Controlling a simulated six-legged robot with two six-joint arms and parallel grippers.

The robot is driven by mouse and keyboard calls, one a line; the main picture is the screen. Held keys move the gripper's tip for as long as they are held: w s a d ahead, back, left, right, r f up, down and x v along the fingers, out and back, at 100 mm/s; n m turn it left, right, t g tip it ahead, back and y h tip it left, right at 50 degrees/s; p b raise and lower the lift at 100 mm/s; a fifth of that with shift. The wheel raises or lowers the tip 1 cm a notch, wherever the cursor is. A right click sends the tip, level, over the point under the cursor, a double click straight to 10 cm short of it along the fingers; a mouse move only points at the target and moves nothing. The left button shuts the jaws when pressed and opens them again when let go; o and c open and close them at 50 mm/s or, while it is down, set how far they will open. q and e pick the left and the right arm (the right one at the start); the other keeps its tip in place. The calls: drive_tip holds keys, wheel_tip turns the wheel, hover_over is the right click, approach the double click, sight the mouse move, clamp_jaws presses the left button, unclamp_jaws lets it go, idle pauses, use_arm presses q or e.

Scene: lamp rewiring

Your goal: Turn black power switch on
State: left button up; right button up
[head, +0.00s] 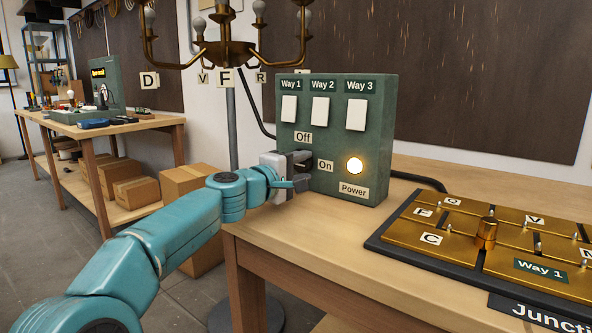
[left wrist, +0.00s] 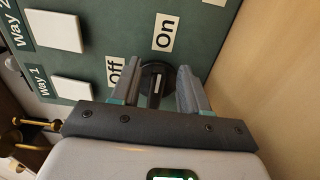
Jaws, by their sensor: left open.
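The green control box (head: 336,135) stands on the wooden bench with Off and On labels on its front. The black power switch (left wrist: 157,78) is a round knob in the left wrist view, with a pale mark on it; in the head view it is mostly hidden by my gripper. The On label (left wrist: 164,32) and Off label (left wrist: 115,70) lie beside it. The round Power light (head: 354,166) glows. My left gripper (head: 302,172) is open at the box, its two fingers (left wrist: 158,72) on either side of the knob; I cannot tell whether they touch it. My right gripper is not in view.
White Way 1, Way 2 and Way 3 switches (head: 322,110) sit above. A brass junction board (head: 470,240) lies on the bench at right. Cardboard boxes (head: 185,185) stand at left. The bench front (head: 330,255) is clear.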

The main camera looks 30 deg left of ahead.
use_arm(q)
drive_tip(key=shift+s, duration=0.35)
drive_tip(key=s+b, duration=0.1)
drive_tip(key=s, duration=0.4)
drive_tip(key=s+b, duration=0.1)
drive_tip(key=s, duration=0.4)
drive_tip(key=s+a+b, duration=0.1)
drive_tip(key=s, duration=0.4)
drive_tip(key=shift+s+a, duration=0.1)
drive_tip(key=shift+s, duration=0.2)
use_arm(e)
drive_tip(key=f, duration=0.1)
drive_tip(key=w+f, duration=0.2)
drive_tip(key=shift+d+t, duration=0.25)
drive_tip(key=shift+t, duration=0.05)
